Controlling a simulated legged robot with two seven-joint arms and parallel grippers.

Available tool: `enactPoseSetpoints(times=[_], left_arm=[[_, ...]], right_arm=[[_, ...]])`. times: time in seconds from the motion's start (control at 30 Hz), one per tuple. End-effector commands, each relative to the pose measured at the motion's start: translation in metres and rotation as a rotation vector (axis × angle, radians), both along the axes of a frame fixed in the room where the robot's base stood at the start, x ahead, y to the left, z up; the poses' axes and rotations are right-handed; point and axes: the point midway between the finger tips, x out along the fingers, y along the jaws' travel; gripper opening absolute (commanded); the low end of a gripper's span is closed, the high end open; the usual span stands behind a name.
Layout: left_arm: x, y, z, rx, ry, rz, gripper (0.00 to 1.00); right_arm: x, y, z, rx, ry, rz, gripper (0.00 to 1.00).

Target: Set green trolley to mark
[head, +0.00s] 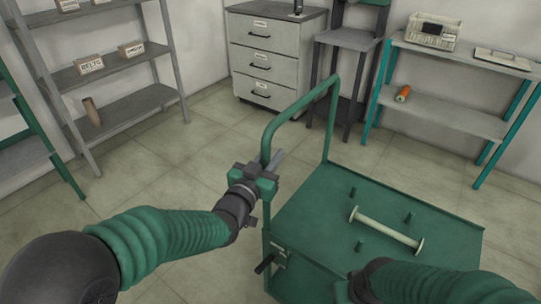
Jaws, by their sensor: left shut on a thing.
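The green trolley (315,205) stands at the lower right, with a raised tubular handle (300,103) at its far left side. My left gripper (268,168) is shut on the left upright of this handle. On the trolley's top a pale bobbin (385,229) lies among several short green pegs. A small dark lever (264,264) sticks out of the trolley's near left side. I see no floor mark.
A grey shelf rack (130,105) with boxes stands at the left. A drawer cabinet (276,62) and a dark stand (348,40) are at the back. A teal-legged bench (450,118) stands at the back right. The tiled floor between them is clear.

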Motion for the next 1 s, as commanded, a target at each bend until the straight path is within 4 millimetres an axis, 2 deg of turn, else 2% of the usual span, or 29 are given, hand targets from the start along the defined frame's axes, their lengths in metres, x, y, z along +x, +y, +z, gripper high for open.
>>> enactPoseSetpoints(times=[0.03,0.2,0.57,0.67,0.97,1.0], left_arm=[[0.001,-0.001,0.005,-0.005,-0.011,-0.001,0.24],[0.0,0.0,0.003,-0.004,-0.007,0.0,0.43],[-0.006,0.004,0.002,-0.001,-0.002,0.001,0.43],[-0.022,0.012,0.003,0.0,-0.002,0.002,0.43],[-0.101,0.051,0.003,0.0,-0.001,0.002,0.43],[-0.107,0.054,-0.006,-0.001,-0.008,0.001,0.43]], right_arm=[[0.0,0.0,0.0,0.0,0.0,0.0,0.0],[0.0,0.0,0.0,0.0,0.0,0.0,0.0],[0.0,0.0,0.002,0.0,0.0,0.0,0.0],[0.0,0.0,0.006,0.0,0.0,0.0,0.0],[0.0,0.0,0.021,0.0,0.0,0.0,0.0],[0.0,0.0,0.003,0.0,-0.001,0.0,0.0]])
